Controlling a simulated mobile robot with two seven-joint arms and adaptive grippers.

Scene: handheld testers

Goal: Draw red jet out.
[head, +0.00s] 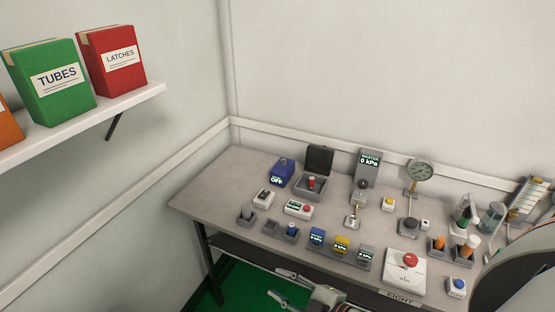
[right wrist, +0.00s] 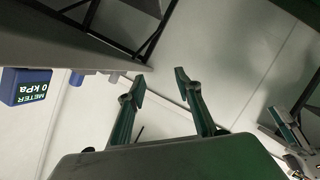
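A small red-topped cylinder, likely the red jet (head: 311,182), stands upright in a grey box (head: 310,194) with its dark lid (head: 319,158) raised, towards the back of the bench. My right gripper (head: 275,282) is at the bench's front, low and in front of the edge, well apart from the red jet. Its two fingers are spread with nothing between them, as the right wrist view (right wrist: 160,76) also shows. The red jet does not show in the right wrist view.
The bench (head: 225,180) carries a blue tester (head: 281,172), several small meters, a blue-topped piece in a holder (head: 291,229), a dial gauge (head: 419,170) and a large red button (head: 410,260). A shelf with boxes (head: 112,56) is at upper left. The bench's left end is bare.

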